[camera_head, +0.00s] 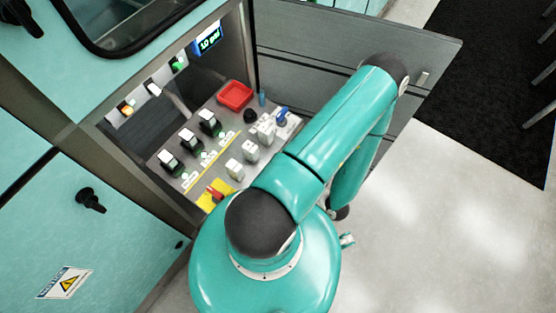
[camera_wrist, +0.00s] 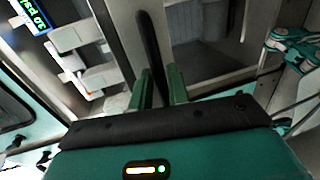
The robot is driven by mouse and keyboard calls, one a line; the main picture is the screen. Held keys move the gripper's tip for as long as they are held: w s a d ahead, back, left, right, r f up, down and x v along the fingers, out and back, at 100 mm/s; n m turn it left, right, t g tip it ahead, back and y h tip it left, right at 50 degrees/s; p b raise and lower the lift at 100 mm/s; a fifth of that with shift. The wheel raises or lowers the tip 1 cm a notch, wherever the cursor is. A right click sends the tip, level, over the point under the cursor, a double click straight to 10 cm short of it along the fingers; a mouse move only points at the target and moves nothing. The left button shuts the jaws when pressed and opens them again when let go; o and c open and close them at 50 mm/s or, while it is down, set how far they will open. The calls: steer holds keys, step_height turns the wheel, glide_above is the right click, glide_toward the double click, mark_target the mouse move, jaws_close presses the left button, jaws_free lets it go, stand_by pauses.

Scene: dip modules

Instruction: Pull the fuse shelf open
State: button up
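The fuse shelf appears to be the grey panel (camera_head: 222,152) with black switches and pale blocks, low in the open cabinet in the head view. My arm covers its lower right part, so I cannot tell how far out it sits. In the wrist view, my gripper (camera_wrist: 160,84) has its two green fingers apart. A dark upright bar (camera_wrist: 150,45), possibly a handle, runs between and beyond them. Gaps seem to show on both sides, and I cannot tell whether a finger touches it. My gripper is hidden in the head view.
A red tray (camera_head: 235,95) and a yellow-marked red switch (camera_head: 215,195) are on the panel. A lit display (camera_head: 208,38) is above it. A grey door (camera_head: 340,45) stands open behind my arm. Pale floor (camera_head: 450,210) is clear at the right.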

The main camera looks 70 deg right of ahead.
steer(key=v, duration=1.2)
steer(key=shift+s, duration=0.35)
steer(key=shift+a, duration=0.1)
